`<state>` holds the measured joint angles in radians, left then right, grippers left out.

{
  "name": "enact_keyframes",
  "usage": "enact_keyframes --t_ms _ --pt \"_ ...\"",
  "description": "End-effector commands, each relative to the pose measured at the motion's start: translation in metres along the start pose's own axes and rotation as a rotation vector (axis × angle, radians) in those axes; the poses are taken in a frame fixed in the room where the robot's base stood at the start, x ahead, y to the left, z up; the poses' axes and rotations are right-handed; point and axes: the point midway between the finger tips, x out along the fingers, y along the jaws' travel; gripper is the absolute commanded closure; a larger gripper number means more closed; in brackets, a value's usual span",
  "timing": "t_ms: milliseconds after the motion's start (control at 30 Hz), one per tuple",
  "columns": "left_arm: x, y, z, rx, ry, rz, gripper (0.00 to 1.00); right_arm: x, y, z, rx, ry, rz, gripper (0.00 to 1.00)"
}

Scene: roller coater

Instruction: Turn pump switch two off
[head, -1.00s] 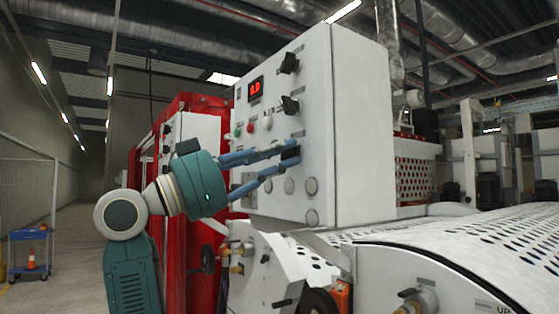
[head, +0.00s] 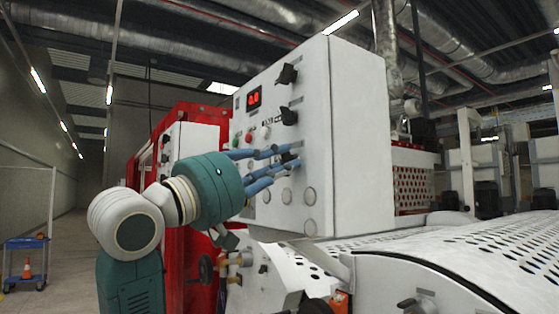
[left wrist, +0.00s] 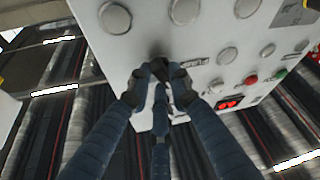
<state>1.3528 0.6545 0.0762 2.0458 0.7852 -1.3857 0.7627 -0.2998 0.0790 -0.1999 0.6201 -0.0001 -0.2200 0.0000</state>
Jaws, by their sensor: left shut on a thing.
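The white control box (head: 358,150) stands at centre in the head view, with its panel facing left. Two black switch knobs, an upper one (head: 287,74) and a lower one (head: 289,116), stick out of the panel. My left gripper (head: 291,158) is at the panel just below them, its blue fingers shut on a dark switch knob that they mostly hide. In the left wrist view, the fingertips (left wrist: 160,72) come together at the panel among round grey buttons. The labels are too small to read. My right gripper is not in view.
A red digital display (head: 254,98) and small green, red and white buttons sit on the panel. Round grey caps (head: 310,196) line its lower part. The perforated white machine cover (head: 460,245) lies below right. A blue cart (head: 25,262) stands far left.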

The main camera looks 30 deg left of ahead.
Motion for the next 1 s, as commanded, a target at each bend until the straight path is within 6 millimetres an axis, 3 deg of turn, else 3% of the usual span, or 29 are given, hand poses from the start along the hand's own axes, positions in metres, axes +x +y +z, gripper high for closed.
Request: enact_keyframes --t_ms 700,733,767,1000 --pt "0.0 0.0005 -0.0009 -0.075 0.001 -0.029 1.0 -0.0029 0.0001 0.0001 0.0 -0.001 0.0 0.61" --pt "0.0 0.0005 -0.0009 -0.075 0.001 -0.029 0.77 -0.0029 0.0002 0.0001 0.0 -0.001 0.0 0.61" --pt "0.0 0.0005 -0.0009 -0.075 0.001 -0.029 0.72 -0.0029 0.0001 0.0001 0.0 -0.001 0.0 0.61" --pt "0.0001 0.0004 -0.0007 -0.073 0.0 -0.029 0.72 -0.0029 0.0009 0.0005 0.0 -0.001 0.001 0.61"
